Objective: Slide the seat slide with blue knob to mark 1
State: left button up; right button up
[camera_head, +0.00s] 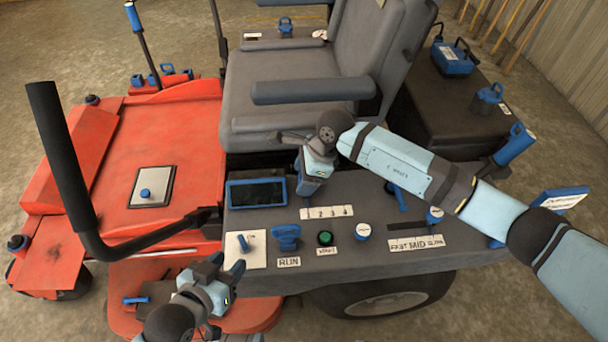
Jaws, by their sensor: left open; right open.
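The white mark strip (327,212) with the numbers 1 to 4 lies on the grey side console (270,220), in front of the seat. My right gripper (304,190) is open and points down just behind the left end of this strip, near mark 1. The seat slide and its blue knob are not clearly visible; my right gripper and wrist cover that spot. I cannot tell whether the fingers touch the knob. My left gripper (228,264) is open and empty, low in front of the console's left end, near the toggle switch panel (245,250).
The console carries a dark screen (257,193), a blue key knob (286,237), a green button (325,238) and a FAST-MID-SLOW lever (397,196). A black lap-bar lever (70,170) rises at left. The seat (290,90) and its armrest (312,90) stand behind my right gripper.

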pick_arm(q)
jog(key=shift+a+r+p, duration=0.2)
jog(key=shift+p, duration=0.7)
jog(key=shift+f, duration=0.25)
pick_arm(e)
jog(key=s+v, duration=0.1)
jog(key=v, duration=1.2)
jog(key=shift+w+r, duration=0.35)
jog(key=shift+w, duration=0.1)
pick_arm(q)
jog(key=shift+r, duration=0.25)
jog(key=shift+s, duration=0.1)
